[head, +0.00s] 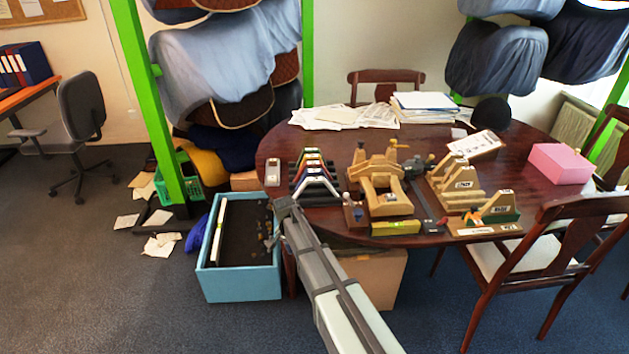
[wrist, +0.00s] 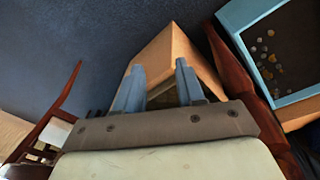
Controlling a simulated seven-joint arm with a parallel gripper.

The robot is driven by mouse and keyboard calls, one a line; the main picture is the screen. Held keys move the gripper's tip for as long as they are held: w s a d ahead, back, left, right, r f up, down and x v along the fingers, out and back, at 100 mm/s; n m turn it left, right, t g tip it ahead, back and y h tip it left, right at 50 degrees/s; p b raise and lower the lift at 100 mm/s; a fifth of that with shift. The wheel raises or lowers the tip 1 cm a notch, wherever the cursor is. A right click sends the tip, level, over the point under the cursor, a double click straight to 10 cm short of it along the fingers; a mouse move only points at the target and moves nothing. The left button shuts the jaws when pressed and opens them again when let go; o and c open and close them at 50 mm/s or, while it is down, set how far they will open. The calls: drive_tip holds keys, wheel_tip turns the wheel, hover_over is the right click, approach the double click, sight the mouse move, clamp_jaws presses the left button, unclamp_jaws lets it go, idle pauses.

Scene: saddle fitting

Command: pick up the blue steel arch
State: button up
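Several steel arches of different colours stand one behind another in a row (head: 315,178) on the left part of the round wooden table in the head view. A blue arch (head: 313,176) appears among them, close behind the pale front one; the overlap and small size hide most of it. My gripper (head: 283,205) is at the table's near left edge, left of and nearer than the row, apart from the arches. In the wrist view my gripper (wrist: 160,88) has its two fingers apart with nothing between them. No arch shows in the wrist view.
A blue crate (head: 240,284) with small loose pieces stands on the floor at left, also in the wrist view (wrist: 238,22). A cardboard box (head: 377,275) is below the table. Wooden saddle forms (head: 385,200) stand right of the arches. A pink box (head: 560,164) is farther right.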

drive_tip(key=w+a+r+m+t, duration=0.15)
drive_tip(key=w+a+r, duration=0.25)
drive_tip(key=w+r, duration=0.4)
wheel_tip(320, 180, up, 23)
drive_tip(key=m+g+y, duration=0.2)
drive_tip(key=m, duration=0.8)
hover_over(314, 170)
drive_tip(key=f, duration=0.7)
drive_tip(key=shift+s+f, duration=0.3)
drive_tip(key=shift+f, duration=0.05)
drive_tip(key=shift+w+d+f, duration=0.1)
drive_tip(key=shift+f, duration=1.4)
drive_tip(key=shift+w+f, duration=0.1)
drive_tip(key=shift+f, duration=1.35)
drive_tip(key=shift+c, duration=0.2)
clamp_jaws()
